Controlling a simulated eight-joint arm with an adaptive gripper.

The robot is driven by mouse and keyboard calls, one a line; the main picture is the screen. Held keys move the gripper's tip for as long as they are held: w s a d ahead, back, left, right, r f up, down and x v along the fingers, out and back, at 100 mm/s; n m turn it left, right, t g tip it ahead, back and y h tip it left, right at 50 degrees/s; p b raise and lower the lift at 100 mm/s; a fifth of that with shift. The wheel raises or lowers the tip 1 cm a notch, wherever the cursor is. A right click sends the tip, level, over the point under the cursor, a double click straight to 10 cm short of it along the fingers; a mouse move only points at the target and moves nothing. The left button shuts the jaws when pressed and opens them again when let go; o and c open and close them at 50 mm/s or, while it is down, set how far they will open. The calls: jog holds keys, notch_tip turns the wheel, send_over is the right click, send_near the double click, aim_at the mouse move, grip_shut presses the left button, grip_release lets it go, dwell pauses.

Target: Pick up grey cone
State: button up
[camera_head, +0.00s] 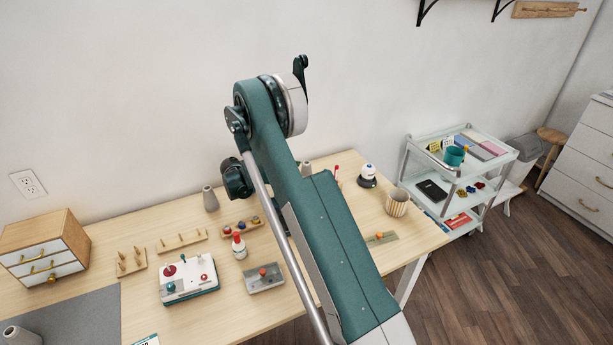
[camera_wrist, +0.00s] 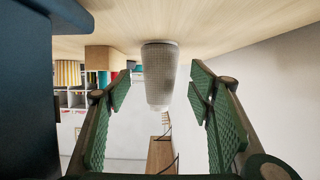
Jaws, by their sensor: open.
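A grey cone (camera_wrist: 160,73) with a textured surface shows in the middle of the wrist view, its wide base against the tabletop, which is at the top of that picture. My gripper (camera_wrist: 160,82) is open, with its green ridged fingers to the left and right of the cone. Gaps show on both sides. In the head view, grey cones stand at the back of the table (camera_head: 210,199), beside my arm (camera_head: 306,168) and at the lower left (camera_head: 22,337). I cannot tell which one the wrist view shows. My gripper's fingers are hidden in the head view.
The wooden table (camera_head: 105,235) holds a wooden drawer box (camera_head: 62,228), peg boards (camera_head: 182,241), a white-and-red bottle (camera_head: 239,247), a control box (camera_head: 188,280) and a ribbed cup (camera_head: 397,203). A white cart (camera_head: 488,165) stands to the right.

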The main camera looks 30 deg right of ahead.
jog(key=shift+b+x, duration=0.3)
jog(key=shift+x, duration=1.9)
jog(key=shift+c, duration=0.3)
jog(key=c, duration=1)
